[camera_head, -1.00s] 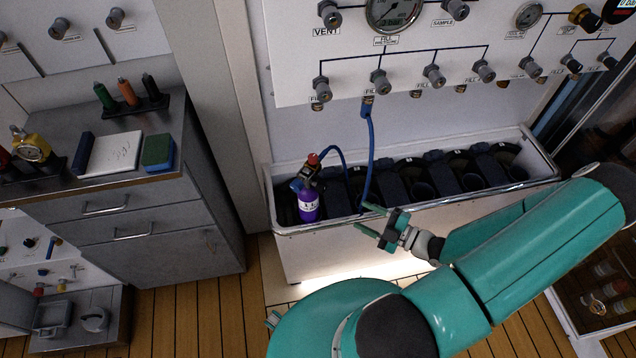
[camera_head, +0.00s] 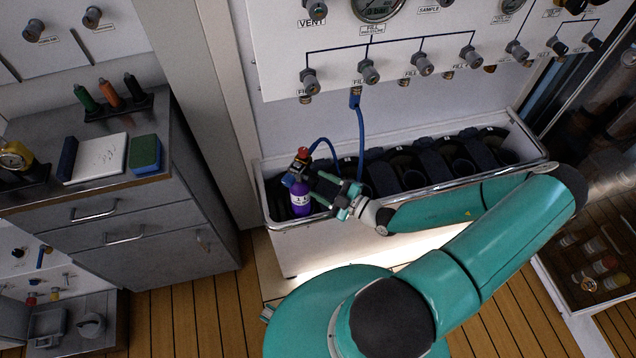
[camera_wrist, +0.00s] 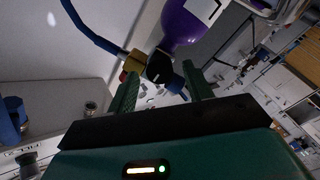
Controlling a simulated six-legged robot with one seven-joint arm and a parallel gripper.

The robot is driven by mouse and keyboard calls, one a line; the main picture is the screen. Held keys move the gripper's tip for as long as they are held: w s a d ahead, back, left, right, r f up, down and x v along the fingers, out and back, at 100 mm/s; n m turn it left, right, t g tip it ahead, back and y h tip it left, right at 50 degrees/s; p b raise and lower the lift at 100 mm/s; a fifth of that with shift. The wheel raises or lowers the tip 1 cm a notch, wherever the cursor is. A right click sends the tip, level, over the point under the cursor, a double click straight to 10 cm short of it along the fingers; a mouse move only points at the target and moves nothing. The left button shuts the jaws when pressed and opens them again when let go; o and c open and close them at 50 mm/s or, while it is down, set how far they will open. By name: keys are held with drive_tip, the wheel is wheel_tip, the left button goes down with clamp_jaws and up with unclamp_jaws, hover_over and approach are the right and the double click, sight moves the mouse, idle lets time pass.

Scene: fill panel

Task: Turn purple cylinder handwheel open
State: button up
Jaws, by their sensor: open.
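The purple cylinder (camera_head: 300,201) stands upright at the left end of the white trough. Its red-topped valve with the handwheel (camera_head: 302,154) is at the top, joined to a blue hose. In the wrist view the purple cylinder (camera_wrist: 188,22) is at the top, and its dark and brass valve (camera_wrist: 158,66) lies just beyond my fingertips. My gripper (camera_head: 327,187) is just right of the cylinder's upper part, with its fingers pointing left toward it. I cannot tell whether a finger touches the valve.
The white trough (camera_head: 380,205) has a metal rim and several empty dark holders. The blue hose (camera_head: 361,140) hangs from the fill panel (camera_head: 440,50) behind. A grey cabinet (camera_head: 130,225) stands at the left, with bottles and a sponge on top.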

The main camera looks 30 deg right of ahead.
drive_tip(key=shift+x, duration=0.85)
drive_tip(key=c, duration=1)
drive_tip(key=shift+o, duration=0.2)
